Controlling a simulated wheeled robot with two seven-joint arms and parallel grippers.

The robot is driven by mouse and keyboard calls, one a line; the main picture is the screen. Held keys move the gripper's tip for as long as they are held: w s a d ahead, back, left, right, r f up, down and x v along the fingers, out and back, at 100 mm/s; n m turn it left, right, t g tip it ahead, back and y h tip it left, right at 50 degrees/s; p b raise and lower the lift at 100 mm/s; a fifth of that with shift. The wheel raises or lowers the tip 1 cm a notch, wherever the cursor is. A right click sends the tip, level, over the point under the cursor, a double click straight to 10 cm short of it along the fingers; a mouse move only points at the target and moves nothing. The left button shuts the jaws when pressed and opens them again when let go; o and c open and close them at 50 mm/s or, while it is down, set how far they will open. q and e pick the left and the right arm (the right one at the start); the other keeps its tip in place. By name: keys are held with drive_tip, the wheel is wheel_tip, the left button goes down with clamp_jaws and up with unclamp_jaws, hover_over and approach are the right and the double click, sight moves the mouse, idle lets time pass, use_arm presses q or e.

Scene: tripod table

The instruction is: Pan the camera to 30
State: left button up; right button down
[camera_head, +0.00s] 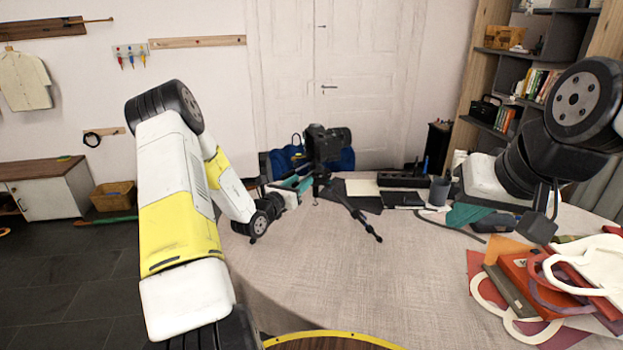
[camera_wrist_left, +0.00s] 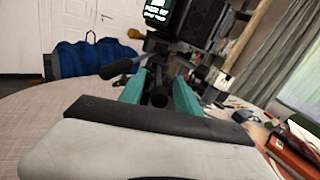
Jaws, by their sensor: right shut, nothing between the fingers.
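A black camera (camera_head: 322,143) stands on a small black tripod (camera_head: 352,208) on the table. In the left wrist view the camera's lit screen (camera_wrist_left: 158,12) shows at the top; its text is too small to read. A dark handle (camera_wrist_left: 116,69) sticks out to the left below it. My left gripper (camera_head: 303,183) is beside the tripod head. Its teal fingers (camera_wrist_left: 159,88) are apart, with a dark tripod part between them; contact cannot be told. My right gripper (camera_head: 467,214) is low over the table's right side, shut and empty, partly hidden by my arm.
The round table (camera_head: 310,275) has a light cloth and is clear in front of the tripod. Red folders and bags (camera_head: 545,285) lie at the right. A blue bag (camera_wrist_left: 90,57) is beyond the tripod.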

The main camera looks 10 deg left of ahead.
use_arm(q)
drive_tip(key=v, duration=0.7)
drive_tip(key=shift+s, duration=0.2)
